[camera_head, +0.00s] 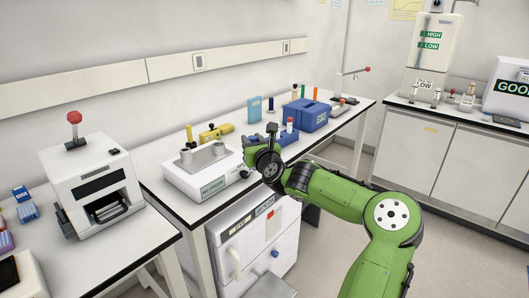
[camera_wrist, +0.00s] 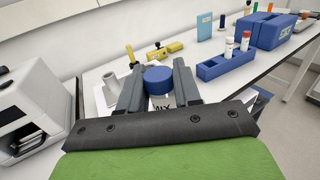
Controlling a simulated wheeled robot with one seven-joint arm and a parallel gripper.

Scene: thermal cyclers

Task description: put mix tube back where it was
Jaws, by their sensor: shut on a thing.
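The mix tube (camera_wrist: 158,80) has a blue cap and a white body with dark lettering. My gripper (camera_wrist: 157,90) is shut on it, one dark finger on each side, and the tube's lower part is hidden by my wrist. In the head view my gripper (camera_head: 260,148) is above the bench, at the right side of a white instrument; the tube cannot be made out clearly there. A blue tube rack (camera_wrist: 226,69) stands beyond and to the right of my gripper, apart from it. It holds tubes with red and white caps; the rack also shows in the head view (camera_head: 287,138).
The white instrument (camera_head: 203,180) with round tops stands on the bench left of my gripper. A larger blue box (camera_head: 306,114), yellow pipette-like items (camera_head: 215,132) and a light-blue box (camera_head: 254,108) are behind. A white press-like machine (camera_head: 92,190) stands at left.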

